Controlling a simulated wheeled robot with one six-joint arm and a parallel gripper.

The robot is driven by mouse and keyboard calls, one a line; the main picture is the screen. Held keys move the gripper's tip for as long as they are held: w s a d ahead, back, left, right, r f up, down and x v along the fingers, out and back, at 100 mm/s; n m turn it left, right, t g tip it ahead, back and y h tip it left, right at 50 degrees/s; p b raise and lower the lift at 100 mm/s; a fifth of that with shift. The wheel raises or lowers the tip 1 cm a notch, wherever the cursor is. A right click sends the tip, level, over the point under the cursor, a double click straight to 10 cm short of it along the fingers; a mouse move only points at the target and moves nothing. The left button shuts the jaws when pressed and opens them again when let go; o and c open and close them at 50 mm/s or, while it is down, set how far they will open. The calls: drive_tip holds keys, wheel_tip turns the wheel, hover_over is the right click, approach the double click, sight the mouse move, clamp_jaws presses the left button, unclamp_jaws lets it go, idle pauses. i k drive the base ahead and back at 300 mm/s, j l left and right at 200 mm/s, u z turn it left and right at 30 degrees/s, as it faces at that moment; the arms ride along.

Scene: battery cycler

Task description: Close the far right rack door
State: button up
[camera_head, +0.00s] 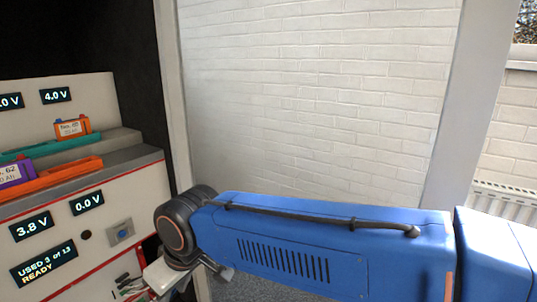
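What looks like the rack door (470,110) stands open, with a grey frame around a large clear pane. The brick wall shows paler through the pane. Its left upright (171,90) is beside the dark rack opening. My blue arm crosses in front of the door's lower part and hides it. My gripper (135,286) seems to be at the bottom left, below the black wrist joint, in front of the rack. It is small and partly hidden, so its fingers cannot be made out. I see no contact between it and the door.
The rack's cycler unit (100,212) fills the left, with voltage displays and a screen reading "USED 3 of 13 READY" (43,264). A white radiator (505,203) stands at the far right wall.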

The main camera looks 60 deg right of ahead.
sight(486, 30)
drive_tip(key=k+z, duration=0.5)
drive_tip(key=k, duration=0.45)
drive_tip(key=k+l+z, duration=0.2)
drive_tip(key=l, duration=0.25)
drive_tip(key=l+z, duration=0.2)
drive_tip(key=l, duration=0.25)
drive_tip(key=k+l+z, duration=0.2)
drive_tip(key=l, duration=0.3)
drive_tip(key=i+l+z, duration=0.1)
drive_tip(key=i+l, duration=0.15)
drive_tip(key=l, duration=0.2)
